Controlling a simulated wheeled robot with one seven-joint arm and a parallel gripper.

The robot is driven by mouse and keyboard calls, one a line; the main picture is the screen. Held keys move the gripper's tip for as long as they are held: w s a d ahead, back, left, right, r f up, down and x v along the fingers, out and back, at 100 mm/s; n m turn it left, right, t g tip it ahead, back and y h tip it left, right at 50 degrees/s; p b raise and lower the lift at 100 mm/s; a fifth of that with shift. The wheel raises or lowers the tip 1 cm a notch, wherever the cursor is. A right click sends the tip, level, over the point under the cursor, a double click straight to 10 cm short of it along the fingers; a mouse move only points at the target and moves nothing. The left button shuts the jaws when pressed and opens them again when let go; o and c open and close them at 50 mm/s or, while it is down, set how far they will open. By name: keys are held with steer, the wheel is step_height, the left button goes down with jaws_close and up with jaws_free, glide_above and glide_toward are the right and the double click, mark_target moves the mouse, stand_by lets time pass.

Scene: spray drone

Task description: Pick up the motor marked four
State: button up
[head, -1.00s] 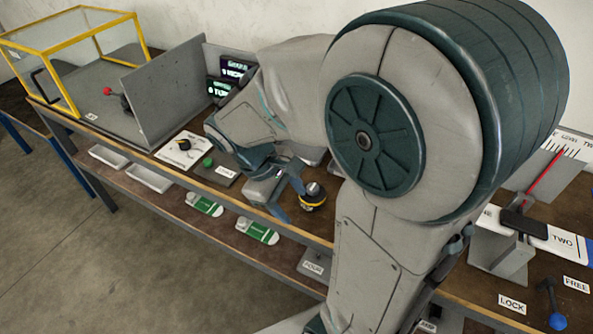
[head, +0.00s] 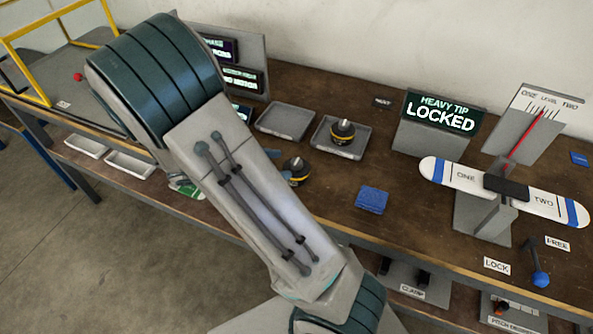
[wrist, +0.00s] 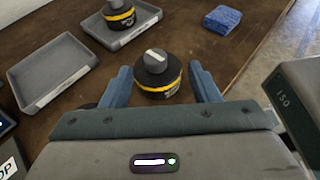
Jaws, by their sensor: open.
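A black motor with a yellow band and a grey cap (wrist: 156,72) stands upright on the brown bench between the blue fingers of my open gripper (wrist: 158,84) in the wrist view. I cannot read a number on it. It also shows in the head view (head: 297,170), just right of my arm, which hides most of the gripper there. A second similar motor (head: 342,132) stands in a grey tray (head: 326,148); it is at the top of the wrist view (wrist: 117,14). Its marking is not readable either.
An empty grey tray (head: 284,119) lies left of the occupied one. A blue sponge-like block (head: 372,200) lies to the right. A balance beam (head: 465,175) and a "HEAVY TIP LOCKED" sign (head: 441,111) stand further right. The bench's front edge is close to the motor.

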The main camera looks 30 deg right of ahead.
mark_target(294, 162)
steer(key=x, duration=0.8)
steer(key=shift+w+d+r+p, duration=0.1)
steer(key=shift+w+r+p, duration=0.05)
steer(key=shift+w+p, duration=0.15)
jaws_close()
